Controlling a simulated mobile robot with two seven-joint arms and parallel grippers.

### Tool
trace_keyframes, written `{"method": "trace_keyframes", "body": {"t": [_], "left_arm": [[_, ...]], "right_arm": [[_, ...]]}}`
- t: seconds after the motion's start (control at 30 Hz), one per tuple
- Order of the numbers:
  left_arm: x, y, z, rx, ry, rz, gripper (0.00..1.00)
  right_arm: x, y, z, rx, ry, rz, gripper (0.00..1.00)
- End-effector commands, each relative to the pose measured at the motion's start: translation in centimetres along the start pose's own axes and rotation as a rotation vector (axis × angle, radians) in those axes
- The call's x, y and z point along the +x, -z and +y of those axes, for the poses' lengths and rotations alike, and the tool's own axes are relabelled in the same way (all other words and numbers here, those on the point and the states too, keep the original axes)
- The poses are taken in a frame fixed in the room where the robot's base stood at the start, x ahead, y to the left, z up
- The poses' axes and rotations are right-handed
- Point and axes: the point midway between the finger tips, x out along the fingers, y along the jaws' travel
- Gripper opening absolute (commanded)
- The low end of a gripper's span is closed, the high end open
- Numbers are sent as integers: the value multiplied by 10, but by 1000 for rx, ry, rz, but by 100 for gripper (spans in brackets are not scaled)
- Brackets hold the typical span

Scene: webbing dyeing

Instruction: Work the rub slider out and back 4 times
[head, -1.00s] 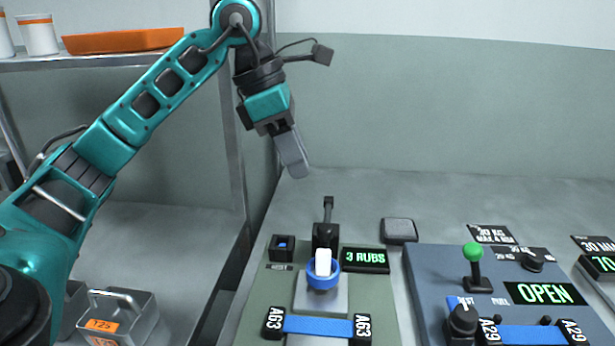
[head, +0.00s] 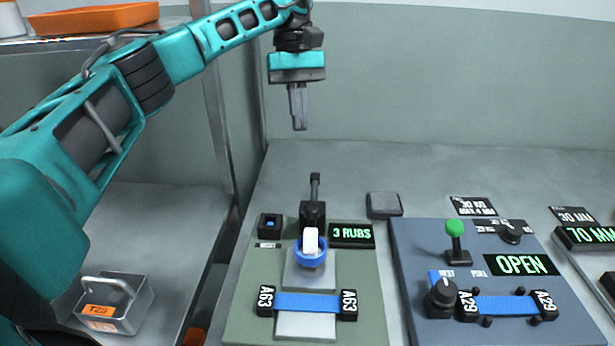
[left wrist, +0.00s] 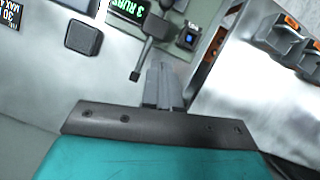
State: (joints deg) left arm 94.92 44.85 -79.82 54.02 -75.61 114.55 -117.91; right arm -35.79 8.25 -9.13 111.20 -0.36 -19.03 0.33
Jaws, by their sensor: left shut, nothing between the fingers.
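The rub slider, a white upright piece in a blue ring (head: 311,251), sits on a pale metal plate of the green-grey panel (head: 250,325). A blue webbing strap (head: 307,302) with two A63 tags lies in front of it. A display (head: 352,233) beside it reads 3 RUBS. A black lever (head: 314,195) stands behind the slider. My left gripper (head: 299,128) is shut and empty, pointing down above and behind the panel, apart from the slider. In the left wrist view its fingers (left wrist: 164,72) show near the black lever (left wrist: 152,40); the slider is not seen there. My right gripper is not in view.
A blue-grey panel (head: 410,300) to the right carries a green-knobbed lever (head: 455,238) and an OPEN display (head: 521,265). A dark pad (head: 384,205) lies behind the panels. A metal T25 box (head: 125,300) stands at lower left. An orange tray (head: 95,20) is on the shelf.

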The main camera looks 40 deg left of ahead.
Motion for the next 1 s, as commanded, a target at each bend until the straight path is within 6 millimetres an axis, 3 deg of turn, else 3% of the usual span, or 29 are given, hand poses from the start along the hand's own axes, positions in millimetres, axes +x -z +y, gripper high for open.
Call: {"method": "trace_keyframes", "body": {"t": [0.17, 0.57, 0.8, 1.0], "left_arm": [[17, 1, 0, 7, 3, -1, 0], [102, 0, -1, 5, 4, -2, 0], [108, -25, -1, 5, 0, 1, 0], [113, -36, -1, 3, 0, -1, 0]], "right_arm": [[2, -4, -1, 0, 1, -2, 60], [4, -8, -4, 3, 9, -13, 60], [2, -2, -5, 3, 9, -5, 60], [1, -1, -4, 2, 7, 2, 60]]}}
